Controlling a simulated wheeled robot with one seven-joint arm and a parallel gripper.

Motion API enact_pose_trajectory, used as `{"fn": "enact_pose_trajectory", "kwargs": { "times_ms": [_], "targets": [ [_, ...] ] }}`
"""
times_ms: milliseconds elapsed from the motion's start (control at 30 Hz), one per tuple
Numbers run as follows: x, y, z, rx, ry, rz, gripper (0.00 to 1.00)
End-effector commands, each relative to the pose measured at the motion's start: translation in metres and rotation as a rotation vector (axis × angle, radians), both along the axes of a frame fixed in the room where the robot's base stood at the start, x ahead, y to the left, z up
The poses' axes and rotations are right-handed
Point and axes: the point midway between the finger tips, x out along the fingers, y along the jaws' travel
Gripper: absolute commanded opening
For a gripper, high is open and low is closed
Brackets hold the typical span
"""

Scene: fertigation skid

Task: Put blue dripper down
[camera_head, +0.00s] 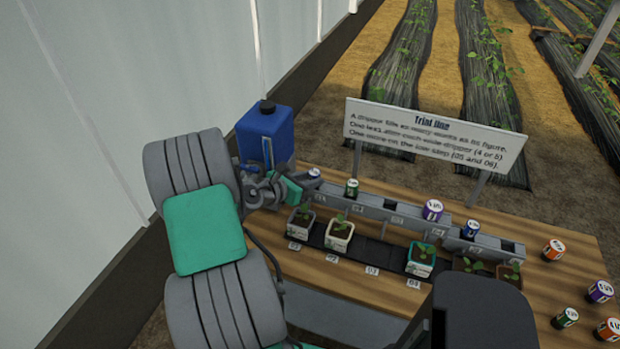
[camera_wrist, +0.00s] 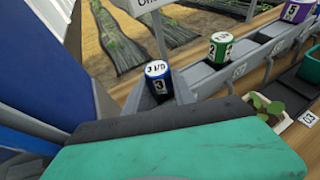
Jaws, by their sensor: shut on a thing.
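The blue dripper (camera_head: 314,174), marked 3 with a white top, is upright at the left end of the grey stepped rail (camera_head: 333,197). In the wrist view the blue dripper (camera_wrist: 158,82) stands at the rail's end slot; I cannot tell whether it is fully seated. My gripper (camera_head: 299,182) is at the rail's left end, shut on the blue dripper. Its green and dark parts fill the lower wrist view and hide the contact.
A green dripper (camera_head: 351,188) and a purple one (camera_head: 433,210) stand along the rail, with another blue one (camera_head: 471,229). Potted seedlings (camera_head: 340,235) stand in front. A blue canister (camera_head: 266,134) is behind my gripper. A sign (camera_head: 434,133) stands behind. Loose drippers (camera_head: 554,249) lie right.

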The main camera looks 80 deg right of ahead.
Motion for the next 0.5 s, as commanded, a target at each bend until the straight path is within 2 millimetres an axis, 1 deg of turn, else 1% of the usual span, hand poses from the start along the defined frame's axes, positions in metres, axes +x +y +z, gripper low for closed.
{"fn": "enact_pose_trajectory", "kwargs": {
  "times_ms": [233,267,500],
  "targets": [
    [0.0002,-0.0003,-0.0008,-0.002,-0.002,0.000,0.00],
    [0.0002,-0.0003,-0.0012,-0.001,-0.003,0.000,0.32],
    [0.0001,-0.0002,-0.0006,-0.001,-0.003,0.000,0.51]
  ]
}}
